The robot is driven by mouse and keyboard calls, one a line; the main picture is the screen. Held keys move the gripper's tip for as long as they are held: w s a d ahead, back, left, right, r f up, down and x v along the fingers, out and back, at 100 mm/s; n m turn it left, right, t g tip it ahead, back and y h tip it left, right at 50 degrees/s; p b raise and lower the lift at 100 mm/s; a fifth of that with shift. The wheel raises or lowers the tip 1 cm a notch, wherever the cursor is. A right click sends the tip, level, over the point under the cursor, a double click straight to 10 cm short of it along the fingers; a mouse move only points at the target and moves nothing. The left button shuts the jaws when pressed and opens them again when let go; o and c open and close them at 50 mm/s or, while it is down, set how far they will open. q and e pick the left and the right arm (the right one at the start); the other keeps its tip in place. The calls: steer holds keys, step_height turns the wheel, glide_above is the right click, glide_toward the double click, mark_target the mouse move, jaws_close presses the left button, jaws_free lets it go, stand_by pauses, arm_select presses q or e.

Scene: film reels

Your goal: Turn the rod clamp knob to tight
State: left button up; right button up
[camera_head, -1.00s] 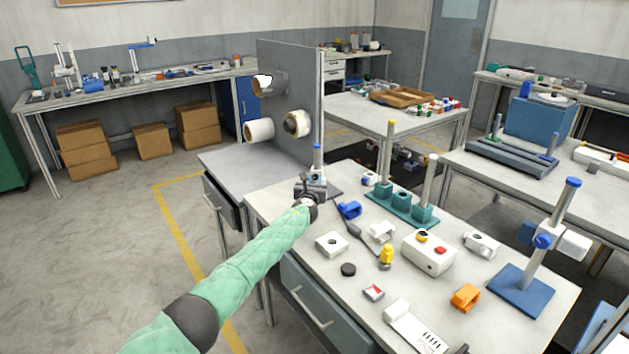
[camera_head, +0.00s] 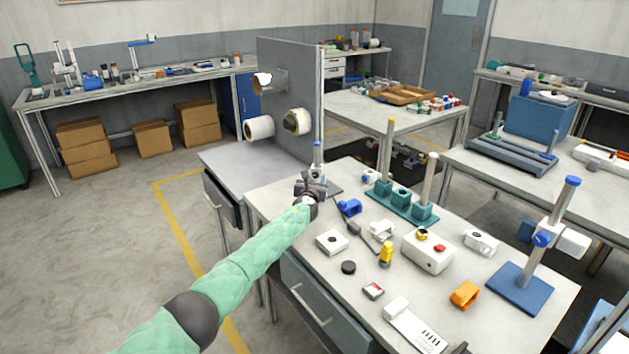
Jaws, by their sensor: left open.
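A grey clamp-like part (camera_head: 317,176) shows on the rod just above the gripper. The gripper hides most of it, so I cannot make out its knob or whether the fingers touch it. A second, thicker rod stand on a blue base (camera_head: 520,290) is at the table's right end, with a blue knob (camera_head: 543,241) and a white block on its rod. My right gripper is not in view.
A grey upright panel (camera_head: 292,85) with rolls on it stands behind the left gripper. Right of the gripper are a blue part (camera_head: 349,208), a teal base with rods (camera_head: 402,202), a white box (camera_head: 332,242) and a white button box (camera_head: 428,252).

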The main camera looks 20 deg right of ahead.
mark_target(315, 175)
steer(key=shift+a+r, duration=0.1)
arm_select(q)
steer(key=shift+s+a, duration=0.1)
steer(key=shift+s, duration=0.05)
steer(key=shift+s+a+p, duration=0.15)
steer(key=shift+s+p, duration=0.15)
steer(key=shift+p, duration=0.15)
steer(key=shift+p+v, duration=0.6)
steer(key=shift+v, duration=0.4)
steer(key=v, duration=0.3)
steer(key=shift+s+a+p, duration=0.15)
steer(key=shift+s+p, duration=0.2)
steer(key=shift+s+a, duration=0.15)
steer(key=shift+s, duration=0.35)
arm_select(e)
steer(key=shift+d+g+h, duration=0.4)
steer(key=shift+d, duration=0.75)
arm_select(q)
steer(key=shift+s, duration=0.1)
